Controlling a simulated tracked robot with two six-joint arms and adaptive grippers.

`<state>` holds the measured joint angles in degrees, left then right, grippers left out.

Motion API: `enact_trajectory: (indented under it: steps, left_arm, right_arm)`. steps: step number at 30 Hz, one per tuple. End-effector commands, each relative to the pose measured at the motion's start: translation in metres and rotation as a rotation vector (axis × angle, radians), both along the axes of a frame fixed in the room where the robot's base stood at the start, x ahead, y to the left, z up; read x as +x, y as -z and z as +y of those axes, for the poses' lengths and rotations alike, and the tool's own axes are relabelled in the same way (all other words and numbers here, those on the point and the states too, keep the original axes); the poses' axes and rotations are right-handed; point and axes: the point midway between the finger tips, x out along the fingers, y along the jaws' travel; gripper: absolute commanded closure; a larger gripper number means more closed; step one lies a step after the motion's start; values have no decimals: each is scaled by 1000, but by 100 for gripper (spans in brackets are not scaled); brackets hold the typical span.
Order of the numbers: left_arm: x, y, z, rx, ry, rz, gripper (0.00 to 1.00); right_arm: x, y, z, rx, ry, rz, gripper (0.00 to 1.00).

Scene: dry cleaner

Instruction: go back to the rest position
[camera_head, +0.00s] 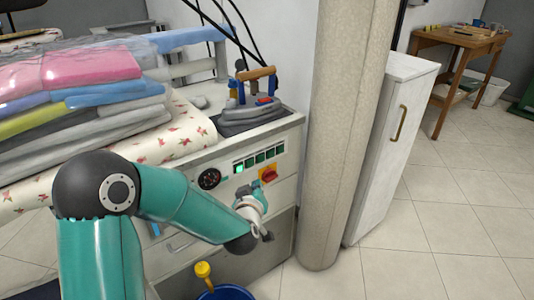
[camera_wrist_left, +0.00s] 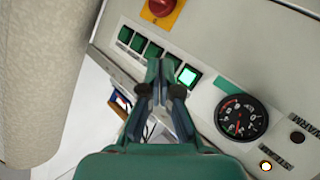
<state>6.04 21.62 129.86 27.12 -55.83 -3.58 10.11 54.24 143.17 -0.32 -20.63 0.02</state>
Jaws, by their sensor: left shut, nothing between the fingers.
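My left arm comes in from the left in the head view, and its gripper (camera_head: 266,236) is in front of the ironing station's control panel (camera_head: 225,185), below the red knob. In the left wrist view the gripper (camera_wrist_left: 160,68) is shut and empty, its fingertips overlapping the row of green buttons in the picture. One button is lit bright green (camera_wrist_left: 187,76); the others (camera_wrist_left: 137,42) are darker. I cannot tell whether the fingertips touch the panel. My right gripper is in neither view.
A red rotary knob (camera_head: 269,174) and a round gauge (camera_head: 209,179) flank the buttons. An iron (camera_head: 252,112) stands on the station top, beside folded clothes (camera_head: 75,75). A blue bucket (camera_head: 228,293) stands below.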

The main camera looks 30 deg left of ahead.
Motion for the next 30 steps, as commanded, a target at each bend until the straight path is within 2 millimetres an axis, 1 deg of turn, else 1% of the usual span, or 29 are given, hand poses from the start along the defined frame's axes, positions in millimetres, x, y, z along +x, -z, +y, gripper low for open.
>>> enact_trajectory:
  steps: [5, 8, 11, 12, 14, 15, 17, 18, 20, 21, 23, 24, 25, 26, 27, 29, 30]
  left_arm:
    - [0, 3, 1, -1, -1, 6, 100]
    - [-1, 20, -2, -5, 4, 39, 100]
    - [-5, 58, -11, -11, 25, 113, 100]
    - [-9, 78, -18, -15, 44, 155, 100]
    - [-18, 112, -33, -24, 92, 231, 100]
    - [-26, 136, -45, -35, 130, 288, 100]
    - [-43, 173, -66, -58, 202, 381, 100]
    - [-56, 196, -80, -78, 252, 447, 100]
    - [-80, 228, -102, -110, 330, 544, 100]
    - [-97, 247, -117, -132, 380, 606, 100]
    - [-122, 269, -136, -165, 450, 691, 100]
    - [-138, 280, -147, -185, 494, 741, 100]
    - [-150, 288, -156, -200, 526, 780, 100]
    - [-161, 294, -163, -214, 555, 813, 100]
    - [-178, 302, -172, -234, 597, 861, 100]
    - [-201, 311, -185, -261, 655, 926, 100]
    - [-215, 314, -193, -278, 694, 967, 100]
  right_arm:
    - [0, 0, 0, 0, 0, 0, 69]
    - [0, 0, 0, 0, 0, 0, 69]
    - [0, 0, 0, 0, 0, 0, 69]
    - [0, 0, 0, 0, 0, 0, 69]
    - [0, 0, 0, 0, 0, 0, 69]
    - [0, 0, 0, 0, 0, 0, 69]
    - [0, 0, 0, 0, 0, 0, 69]
    - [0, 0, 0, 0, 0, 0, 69]
    - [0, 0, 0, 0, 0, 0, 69]
    - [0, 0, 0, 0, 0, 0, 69]
    - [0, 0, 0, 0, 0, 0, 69]
    - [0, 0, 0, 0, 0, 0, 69]
    - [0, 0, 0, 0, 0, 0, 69]
    - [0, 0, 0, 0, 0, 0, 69]
    - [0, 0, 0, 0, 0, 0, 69]
    - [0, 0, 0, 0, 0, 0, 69]
    - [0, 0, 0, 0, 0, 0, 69]
